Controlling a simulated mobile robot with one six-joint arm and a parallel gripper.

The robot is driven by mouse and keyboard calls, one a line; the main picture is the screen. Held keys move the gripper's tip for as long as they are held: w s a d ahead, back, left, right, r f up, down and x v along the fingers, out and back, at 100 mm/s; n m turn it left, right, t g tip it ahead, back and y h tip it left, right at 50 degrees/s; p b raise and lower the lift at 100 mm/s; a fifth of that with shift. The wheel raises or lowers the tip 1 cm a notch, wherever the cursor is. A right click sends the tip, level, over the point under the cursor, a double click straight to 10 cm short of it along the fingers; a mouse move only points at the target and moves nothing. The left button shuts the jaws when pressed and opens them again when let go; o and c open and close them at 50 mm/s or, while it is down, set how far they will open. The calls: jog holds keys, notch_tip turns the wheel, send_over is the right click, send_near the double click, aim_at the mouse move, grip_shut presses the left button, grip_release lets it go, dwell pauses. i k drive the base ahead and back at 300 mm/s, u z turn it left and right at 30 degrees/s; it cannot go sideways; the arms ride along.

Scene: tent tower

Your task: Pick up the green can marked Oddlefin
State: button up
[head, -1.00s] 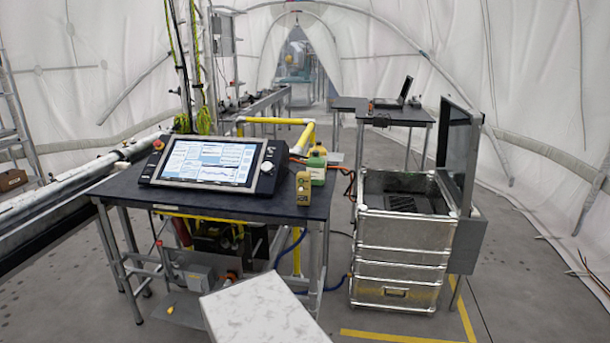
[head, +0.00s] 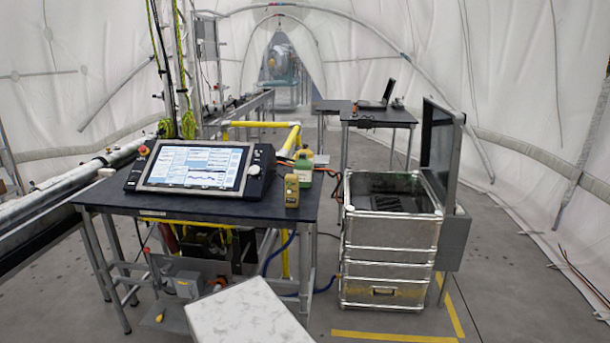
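My gripper is not in view.
A control console with a lit screen (head: 196,167) fills the worktable's left and middle. A silver case (head: 390,258) with a raised lid stands to the right. A white speckled slab (head: 247,312) is in the foreground. Grey floor (head: 520,270) is clear at right.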

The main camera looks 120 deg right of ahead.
aim_at(303, 166)
jog(key=u, duration=1.2)
jog(key=k, duration=0.15)
jog(key=z, duration=3.3)
jog(key=k, duration=0.2)
jog(key=z, duration=1.65)
jog(key=k, duration=0.65)
jog(key=u, duration=0.15)
jog(key=i, duration=0.25)
